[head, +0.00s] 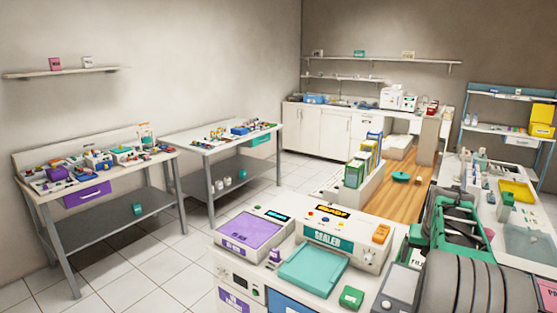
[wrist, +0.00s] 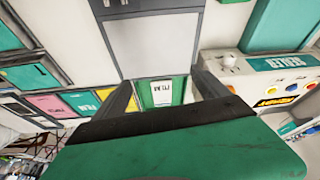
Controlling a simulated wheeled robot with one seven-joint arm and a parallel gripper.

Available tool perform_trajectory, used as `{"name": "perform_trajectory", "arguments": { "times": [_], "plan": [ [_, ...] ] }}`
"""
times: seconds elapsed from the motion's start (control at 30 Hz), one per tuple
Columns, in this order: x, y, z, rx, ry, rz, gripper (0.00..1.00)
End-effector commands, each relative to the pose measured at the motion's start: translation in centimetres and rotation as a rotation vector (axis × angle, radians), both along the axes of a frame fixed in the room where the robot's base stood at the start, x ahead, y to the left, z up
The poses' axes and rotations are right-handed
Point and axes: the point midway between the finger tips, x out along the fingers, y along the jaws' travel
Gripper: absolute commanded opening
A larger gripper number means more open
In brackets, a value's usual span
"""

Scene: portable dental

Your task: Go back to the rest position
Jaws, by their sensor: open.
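The fingertips cannot be made out there.
A sealer machine (head: 345,238), a teal tray (head: 312,267), a purple-topped device (head: 255,229) and a small green box (head: 351,297) crowd the near counter. A yellow tray (head: 516,191) lies on the right bench. Tiled floor (head: 150,255) is open to the left.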

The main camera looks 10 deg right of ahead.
Motion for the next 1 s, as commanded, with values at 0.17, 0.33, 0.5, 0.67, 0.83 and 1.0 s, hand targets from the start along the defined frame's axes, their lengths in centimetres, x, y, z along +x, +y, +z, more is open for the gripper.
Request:
{"name": "perform_trajectory", "arguments": {
  "times": [0.17, 0.33, 0.5, 0.67, 0.83, 1.0],
  "plan": [
    [0.9, 8.3, 1.4, 0.005, 0.007, 0.114, 0.85],
    [-0.8, 20.7, 2.1, 0.012, 0.021, 0.292, 0.85],
    [-7.3, 33.6, 0.2, 0.018, 0.046, 0.520, 0.85],
    [-13.4, 39.8, -2.7, 0.019, 0.065, 0.674, 0.85],
    [-13.9, 40.2, -3.0, 0.020, 0.068, 0.685, 0.85],
    [-13.9, 40.2, -3.0, 0.020, 0.068, 0.685, 0.85]
  ]
}}
